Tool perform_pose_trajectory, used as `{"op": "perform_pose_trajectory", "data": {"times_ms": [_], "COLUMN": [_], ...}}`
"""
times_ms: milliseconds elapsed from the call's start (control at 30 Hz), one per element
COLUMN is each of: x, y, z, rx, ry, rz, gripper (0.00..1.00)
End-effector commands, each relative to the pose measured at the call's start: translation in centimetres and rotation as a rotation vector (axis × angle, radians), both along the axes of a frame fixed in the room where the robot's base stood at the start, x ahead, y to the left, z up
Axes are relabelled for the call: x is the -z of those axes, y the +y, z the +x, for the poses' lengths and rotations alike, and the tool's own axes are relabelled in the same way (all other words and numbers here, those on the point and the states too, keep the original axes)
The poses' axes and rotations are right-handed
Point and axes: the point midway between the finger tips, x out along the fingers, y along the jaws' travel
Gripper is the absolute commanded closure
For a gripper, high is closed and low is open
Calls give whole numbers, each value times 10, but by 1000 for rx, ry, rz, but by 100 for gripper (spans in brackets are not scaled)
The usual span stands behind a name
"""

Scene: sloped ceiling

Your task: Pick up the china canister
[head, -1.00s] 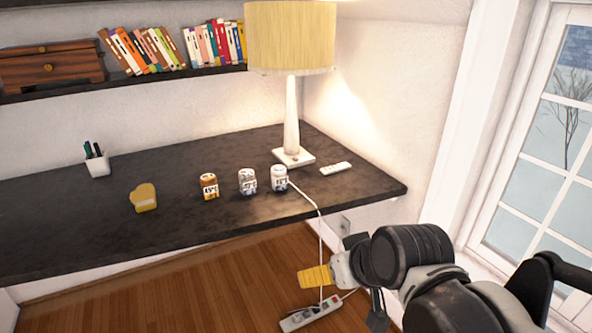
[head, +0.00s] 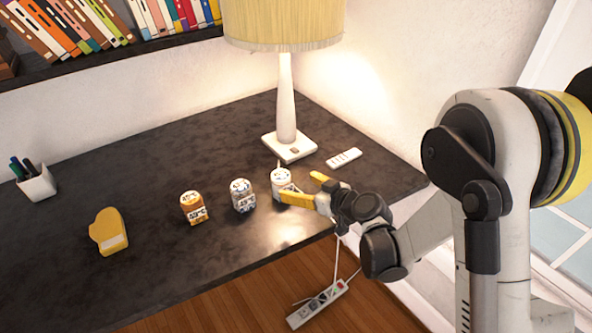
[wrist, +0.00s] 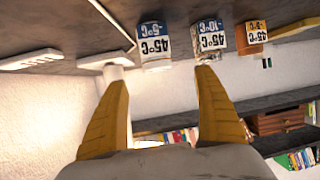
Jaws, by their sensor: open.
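Three small printed canisters stand in a row on the dark desk. The right one (head: 281,182) is white with a blue-edged label, the middle one (head: 243,196) is white with a mottled blue-grey pattern, and the left one (head: 194,208) is orange. I cannot tell from the labels which is the china canister. My gripper (head: 306,188) is open and empty, close to the right canister on its right side; one finger overlaps that canister's lower part. In the wrist view, which is upside down, the right canister (wrist: 154,47) shows between and beyond the open fingers (wrist: 162,73).
A lamp base (head: 289,147) stands behind the right canister, with a remote (head: 344,158) to its right. A yellow object (head: 109,232) and a pen cup (head: 36,182) are farther left. A power strip (head: 317,304) lies on the floor. A bookshelf (head: 122,50) overhangs the back.

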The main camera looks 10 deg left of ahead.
Motion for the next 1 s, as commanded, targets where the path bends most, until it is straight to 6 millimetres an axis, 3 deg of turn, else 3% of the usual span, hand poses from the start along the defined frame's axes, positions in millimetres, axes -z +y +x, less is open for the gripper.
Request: {"op": "perform_pose_trajectory", "data": {"times_ms": [700, 1000], "x": [41, 41], "y": [70, 76], "z": [59, 64], "rx": [-3, 0], "ry": [-2, -1], "rz": [-1, 0], "gripper": [20, 20]}}
